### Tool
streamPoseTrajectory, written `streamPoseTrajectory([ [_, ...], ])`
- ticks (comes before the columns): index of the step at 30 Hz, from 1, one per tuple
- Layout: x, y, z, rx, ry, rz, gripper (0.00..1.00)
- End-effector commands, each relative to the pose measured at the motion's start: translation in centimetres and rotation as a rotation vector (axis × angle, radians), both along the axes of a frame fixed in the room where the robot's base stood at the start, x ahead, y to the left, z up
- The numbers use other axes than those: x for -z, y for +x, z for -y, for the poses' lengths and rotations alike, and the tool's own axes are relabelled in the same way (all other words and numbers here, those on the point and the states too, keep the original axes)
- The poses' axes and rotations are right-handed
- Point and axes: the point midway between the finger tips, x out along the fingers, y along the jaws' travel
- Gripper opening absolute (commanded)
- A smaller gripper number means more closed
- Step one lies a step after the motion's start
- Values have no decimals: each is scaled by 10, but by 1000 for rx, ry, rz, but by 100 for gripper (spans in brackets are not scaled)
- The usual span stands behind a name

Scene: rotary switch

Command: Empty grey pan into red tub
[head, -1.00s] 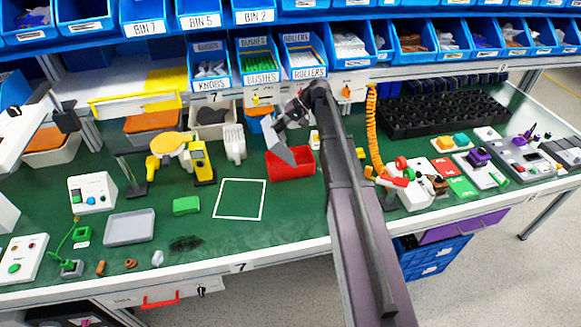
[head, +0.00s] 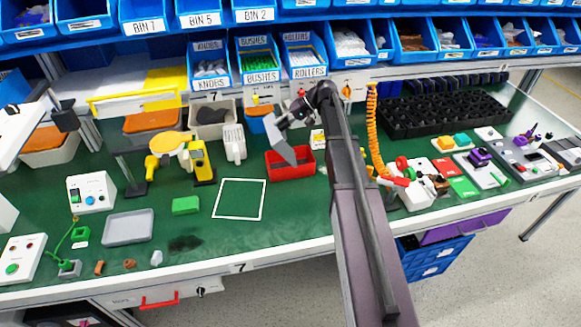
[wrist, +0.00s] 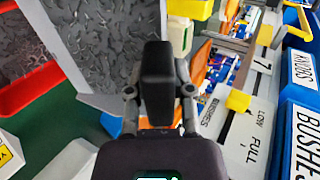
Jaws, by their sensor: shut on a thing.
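My gripper (head: 292,116) is shut on the dark handle (wrist: 157,75) of the grey pan (head: 276,134). The pan hangs steeply tilted, its lower edge at the mouth of the red tub (head: 291,171). I cannot tell whether the pan touches the tub. The tub stands on the green bench, right of the white-outlined square. In the wrist view the pan (wrist: 100,40) fills the upper left with a mottled grey surface, and part of the red tub (wrist: 18,92) shows at the left edge.
A dark smudge (head: 185,243) lies near the bench's front edge. A white jug (head: 234,142) stands behind. An orange coiled cord (head: 375,135) hangs right of my arm.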

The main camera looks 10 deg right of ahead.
Motion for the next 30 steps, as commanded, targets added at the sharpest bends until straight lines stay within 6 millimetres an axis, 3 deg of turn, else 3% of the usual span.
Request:
streamPoseTrajectory([
  [30,-2,0,13,0,88,-2,0],
])
